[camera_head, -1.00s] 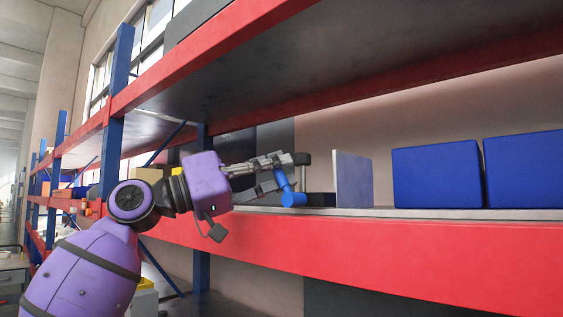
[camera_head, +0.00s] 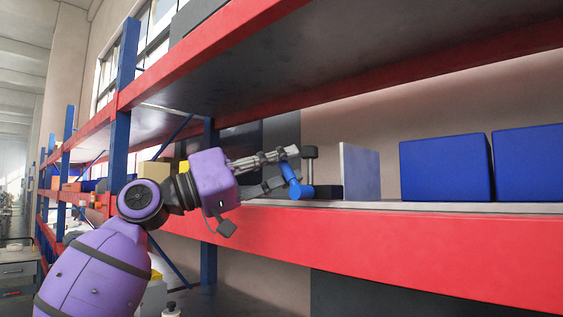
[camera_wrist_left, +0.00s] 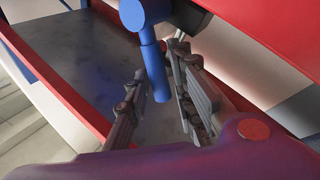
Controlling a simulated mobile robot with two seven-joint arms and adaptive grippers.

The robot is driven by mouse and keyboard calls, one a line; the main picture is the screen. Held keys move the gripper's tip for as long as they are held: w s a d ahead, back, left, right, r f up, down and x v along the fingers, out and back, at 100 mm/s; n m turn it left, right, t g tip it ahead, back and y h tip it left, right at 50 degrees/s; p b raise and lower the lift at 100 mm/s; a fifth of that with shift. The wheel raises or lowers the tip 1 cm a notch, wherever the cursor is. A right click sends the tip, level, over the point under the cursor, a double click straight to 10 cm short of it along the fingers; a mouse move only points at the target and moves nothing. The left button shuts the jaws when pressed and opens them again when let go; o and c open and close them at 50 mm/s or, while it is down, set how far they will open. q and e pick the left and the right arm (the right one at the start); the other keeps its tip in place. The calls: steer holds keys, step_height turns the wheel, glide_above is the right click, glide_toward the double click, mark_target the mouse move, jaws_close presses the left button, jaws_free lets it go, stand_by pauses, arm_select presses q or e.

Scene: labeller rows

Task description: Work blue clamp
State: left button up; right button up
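The blue clamp (camera_head: 296,186) stands on the shelf, with a blue handle and a dark base (camera_head: 328,191). An upright grey plate (camera_head: 358,171) stands just right of it. My left gripper (camera_head: 284,168) reaches in from the left, with its fingers above and below the blue handle. In the left wrist view the handle (camera_wrist_left: 153,70) hangs between the two spread fingers, nearer the right one. A gap shows on its left side. Part of the clamp's body is cut off at the top of that view. My right gripper is not in view.
The shelf has a red front beam (camera_head: 370,240) and a blue upright (camera_head: 122,130) on the left. Two blue boxes (camera_head: 445,168) stand further right. Another red-edged shelf (camera_head: 330,75) hangs above. The shelf surface between plate and boxes is clear.

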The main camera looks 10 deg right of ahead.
arm_select(q)
steer(key=v, duration=1.2)
